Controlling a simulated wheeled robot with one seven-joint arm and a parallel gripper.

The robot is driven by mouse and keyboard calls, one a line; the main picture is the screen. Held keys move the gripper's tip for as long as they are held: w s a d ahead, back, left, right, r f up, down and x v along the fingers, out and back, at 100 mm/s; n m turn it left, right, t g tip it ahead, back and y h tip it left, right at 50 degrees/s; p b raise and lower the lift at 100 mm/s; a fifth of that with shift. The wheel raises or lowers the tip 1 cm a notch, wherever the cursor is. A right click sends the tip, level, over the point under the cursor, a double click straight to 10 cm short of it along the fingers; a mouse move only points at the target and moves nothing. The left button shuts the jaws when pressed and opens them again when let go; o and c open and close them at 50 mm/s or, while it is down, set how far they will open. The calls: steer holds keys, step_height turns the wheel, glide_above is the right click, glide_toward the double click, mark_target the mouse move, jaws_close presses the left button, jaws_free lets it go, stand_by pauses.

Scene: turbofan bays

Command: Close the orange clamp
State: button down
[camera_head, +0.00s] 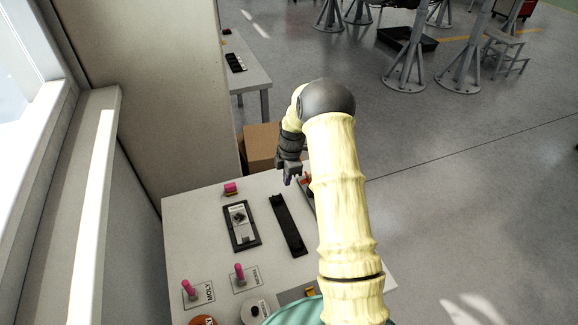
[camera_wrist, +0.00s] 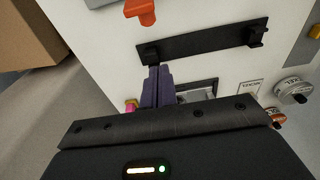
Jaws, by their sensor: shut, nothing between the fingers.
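An orange part (camera_wrist: 143,11), which looks like the clamp's handle, shows at the top edge of the wrist view, partly cut off. In the head view only a small orange bit (camera_head: 305,182) shows beside my arm, which hides the rest. I cannot tell how far the clamp is open. My gripper (camera_wrist: 160,72) is shut and empty, its dark fingers pointing down by the left end of a black bar in the wrist view, apart from the orange part. In the head view my gripper (camera_head: 288,180) is over the far part of the table.
The black bar (camera_head: 288,226) lies on the white table (camera_head: 190,230). Left of it are a black-framed plate (camera_head: 241,227) and a pink block (camera_head: 231,188). A cardboard box (camera_head: 261,146) stands beyond.

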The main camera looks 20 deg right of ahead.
mark_target(305, 182)
steer(key=d+f+p, duration=0.2)
steer(key=d+p, duration=0.1)
steer(key=shift+d+f, duration=0.25)
steer(key=shift+d, duration=0.05)
